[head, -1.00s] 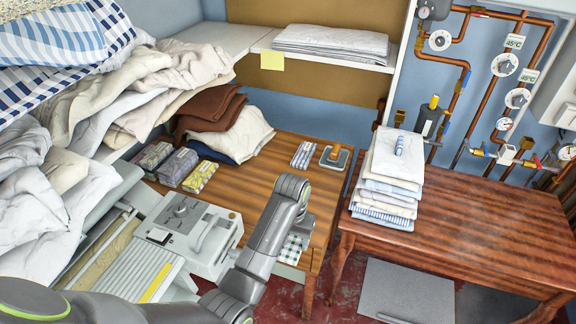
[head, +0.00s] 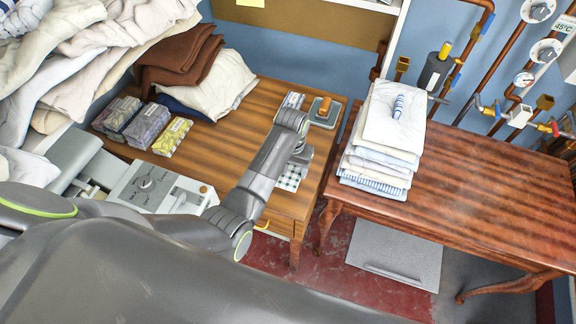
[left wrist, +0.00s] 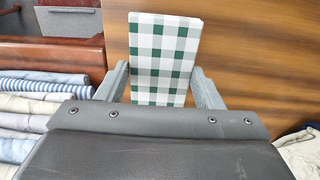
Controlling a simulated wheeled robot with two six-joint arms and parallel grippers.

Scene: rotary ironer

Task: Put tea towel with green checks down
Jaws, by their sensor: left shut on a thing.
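The tea towel with green checks (left wrist: 163,50) is a flat, folded, white-and-green piece between the fingers of my left gripper (left wrist: 160,82) in the left wrist view. In the head view, a small part of the towel (head: 290,178) shows below my left gripper (head: 299,160), over the right part of the wooden table (head: 235,160). My left gripper is shut on the towel. My arm and gripper hide the rest of it in the head view. I cannot tell whether the towel touches the tabletop. My right gripper is not in view.
Several wrapped packs (head: 146,127) and folded cloths (head: 213,85) lie on the table's left and back. A brush-like thing on a grey base (head: 325,112) stands at its back right. A towel stack (head: 385,140) stands on the right table (head: 470,190). The ironer (head: 160,190) is front left.

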